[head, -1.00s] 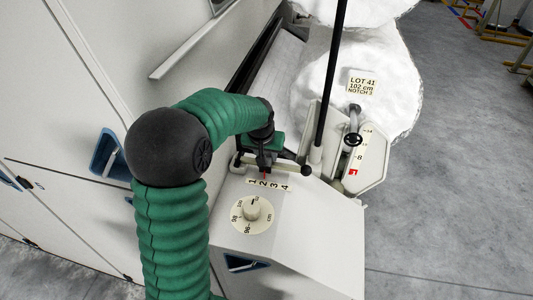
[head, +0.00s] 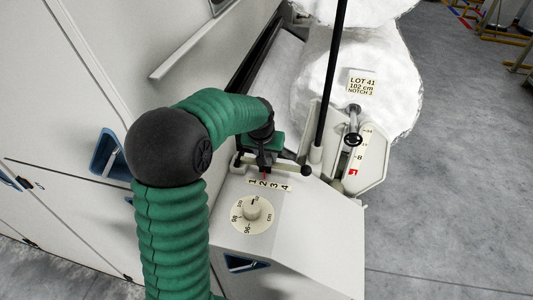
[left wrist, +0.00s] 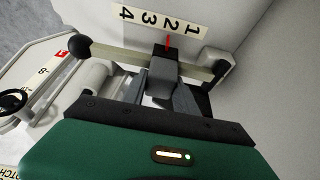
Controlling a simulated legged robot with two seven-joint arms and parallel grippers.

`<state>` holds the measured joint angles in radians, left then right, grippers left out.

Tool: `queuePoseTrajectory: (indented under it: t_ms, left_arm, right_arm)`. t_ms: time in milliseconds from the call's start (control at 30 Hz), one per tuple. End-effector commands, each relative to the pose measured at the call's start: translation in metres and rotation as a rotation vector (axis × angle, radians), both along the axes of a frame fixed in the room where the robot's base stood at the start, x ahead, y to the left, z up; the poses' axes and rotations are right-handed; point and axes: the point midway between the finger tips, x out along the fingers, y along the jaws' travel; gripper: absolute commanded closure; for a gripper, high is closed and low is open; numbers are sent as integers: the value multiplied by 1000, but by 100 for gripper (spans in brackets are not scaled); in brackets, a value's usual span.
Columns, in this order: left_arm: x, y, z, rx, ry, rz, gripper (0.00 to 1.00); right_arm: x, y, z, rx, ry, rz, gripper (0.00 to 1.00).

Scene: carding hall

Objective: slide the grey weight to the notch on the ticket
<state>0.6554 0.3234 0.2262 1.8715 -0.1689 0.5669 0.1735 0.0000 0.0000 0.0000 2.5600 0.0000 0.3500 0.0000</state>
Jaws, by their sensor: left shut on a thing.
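The grey weight (left wrist: 162,76) sits on a pale beam (left wrist: 125,56) and shows between the fingers of my left gripper (left wrist: 160,92), which is shut on it. A red pointer (left wrist: 168,41) at the weight stands by the 2 on the number strip (left wrist: 157,20), marked 1 to 4. In the head view my left gripper (head: 264,158) hides most of the weight, above the strip (head: 269,185). The ticket (head: 361,86) on the white fleece reads LOT 41, 102 cm and a notch number that looks like 3, in small print. My right gripper is not in view.
A dial (head: 252,214) is on the sloping cream housing below the strip. A dark ball (head: 305,170) ends the beam at the right. A black upright rod (head: 330,80) and a small handwheel (head: 352,139) with a scale stand right of the gripper. Grey floor is clear farther right.

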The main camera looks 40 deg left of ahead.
Motion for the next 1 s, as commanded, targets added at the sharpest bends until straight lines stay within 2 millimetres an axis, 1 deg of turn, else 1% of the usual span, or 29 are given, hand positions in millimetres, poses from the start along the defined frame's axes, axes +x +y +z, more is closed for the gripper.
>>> queuePoseTrajectory:
  t_ms: [67,200,267,533,567,700,733,1000]
  left_arm:
    - [4,-6,0,1,0,-4,100]
    - [14,-25,0,0,0,-6,100]
    - [17,-30,0,0,0,-3,100]
    - [17,-31,0,0,0,-1,100]
    - [17,-31,0,0,0,-1,64]
    - [17,-31,0,0,-1,0,46]
    - [17,-31,0,0,0,0,44]
    - [17,-31,1,0,0,0,44]
  right_arm:
    - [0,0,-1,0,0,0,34]
    - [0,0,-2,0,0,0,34]
    - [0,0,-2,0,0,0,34]
    - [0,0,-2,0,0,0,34]
    - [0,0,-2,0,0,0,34]
    - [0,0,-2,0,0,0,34]
    - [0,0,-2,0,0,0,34]
    - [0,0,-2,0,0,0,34]
